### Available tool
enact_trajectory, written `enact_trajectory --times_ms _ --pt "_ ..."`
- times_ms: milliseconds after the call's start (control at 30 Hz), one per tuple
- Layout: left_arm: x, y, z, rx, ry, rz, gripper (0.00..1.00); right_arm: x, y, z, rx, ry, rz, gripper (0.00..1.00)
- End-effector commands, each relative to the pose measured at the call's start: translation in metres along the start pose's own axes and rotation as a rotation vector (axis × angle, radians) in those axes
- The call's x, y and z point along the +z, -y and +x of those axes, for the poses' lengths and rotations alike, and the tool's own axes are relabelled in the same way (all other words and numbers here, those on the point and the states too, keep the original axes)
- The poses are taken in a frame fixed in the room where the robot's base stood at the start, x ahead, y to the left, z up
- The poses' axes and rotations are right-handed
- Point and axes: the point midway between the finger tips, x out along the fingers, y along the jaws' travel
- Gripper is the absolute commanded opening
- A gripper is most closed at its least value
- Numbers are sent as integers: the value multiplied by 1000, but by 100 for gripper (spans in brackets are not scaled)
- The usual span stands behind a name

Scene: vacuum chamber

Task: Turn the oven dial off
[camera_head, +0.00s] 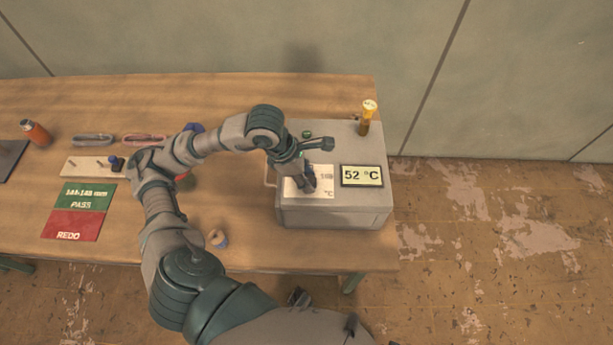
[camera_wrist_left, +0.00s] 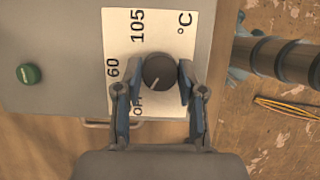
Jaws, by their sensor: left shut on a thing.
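The oven (camera_head: 335,210) is a grey box at the table's right end, with a display (camera_head: 362,175) reading 52 °C. Its round dark dial (camera_wrist_left: 160,70) sits on a white plate (camera_wrist_left: 180,25) marked 60, 105, °C and a partly covered OFF. The dial's white mark points to the lower left in the wrist view, roughly toward OFF. My left gripper (camera_head: 309,182) is over the plate and hides the dial in the head view. In the wrist view its fingers (camera_wrist_left: 155,88) are on both sides of the dial, shut on it. My right gripper is not clearly seen.
A green button (camera_wrist_left: 28,73) and an amber-and-yellow bottle (camera_head: 367,118) are on the oven top. A front handle (camera_head: 270,176) sticks out on its left. On the table lie PASS (camera_head: 84,196) and REDO (camera_head: 70,227) mats, tongs (camera_head: 93,139) and an orange bottle (camera_head: 35,132).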

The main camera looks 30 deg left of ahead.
Motion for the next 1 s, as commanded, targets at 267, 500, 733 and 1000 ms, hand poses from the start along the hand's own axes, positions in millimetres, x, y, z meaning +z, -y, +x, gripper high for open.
enact_trajectory --times_ms 267,500,733,1000 --pt "0 -2 -1 6 3 -6 4 0 0 -1 1 0 0 0" --pt "0 -2 -1 5 2 -6 65 0 0 0 1 0 0 0" --pt "0 0 -1 4 2 -4 65 0 0 0 0 -1 0 0" --pt "0 -2 -29 9 3 -5 65 -1 0 0 0 -3 0 0"
